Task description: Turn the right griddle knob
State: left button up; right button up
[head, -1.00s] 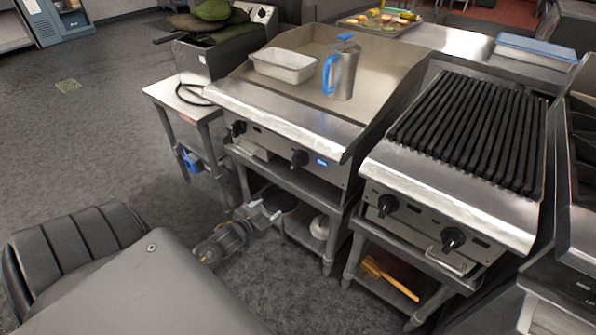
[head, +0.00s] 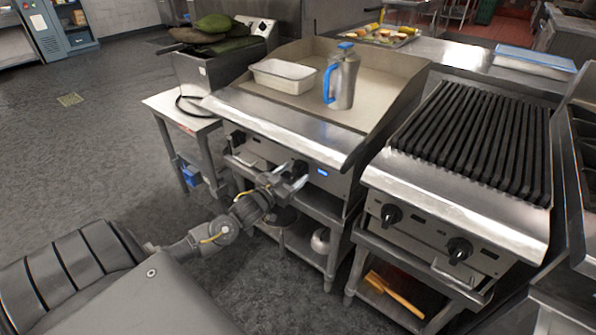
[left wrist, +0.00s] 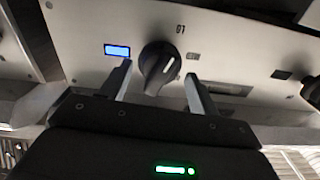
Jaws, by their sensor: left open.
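The right griddle knob (head: 301,168) is black and sits on the griddle's steel front panel, beside a small lit blue display (head: 322,172). My left gripper (head: 291,181) is at the panel and partly covers the knob in the head view. In the left wrist view the open fingers (left wrist: 159,72) stand on either side of the knob, with a visible gap at each side. My right gripper is not in view.
The griddle (head: 270,116) carries a white tray (head: 283,77) and a steel jug with a blue handle (head: 343,80). Its other black knob (head: 237,138) is further left. A ribbed grill (head: 475,140) with two knobs stands to the right. Open floor lies at left.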

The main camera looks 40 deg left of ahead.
aim_at(294, 175)
pick_arm(q)
jog(key=shift+w, duration=1.55)
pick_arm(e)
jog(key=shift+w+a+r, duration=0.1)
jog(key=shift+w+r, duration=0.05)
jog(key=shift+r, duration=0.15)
pick_arm(q)
jog(key=c, duration=0.7)
jog(key=m+p, duration=0.4)
jog(key=m, duration=0.4)
jog(key=shift+d+m, duration=0.1)
jog(key=shift+m, duration=0.2)
jog(key=shift+f+m+p, duration=0.1)
jog(key=shift+m+p, duration=0.3)
jog(key=shift+m, duration=1.3)
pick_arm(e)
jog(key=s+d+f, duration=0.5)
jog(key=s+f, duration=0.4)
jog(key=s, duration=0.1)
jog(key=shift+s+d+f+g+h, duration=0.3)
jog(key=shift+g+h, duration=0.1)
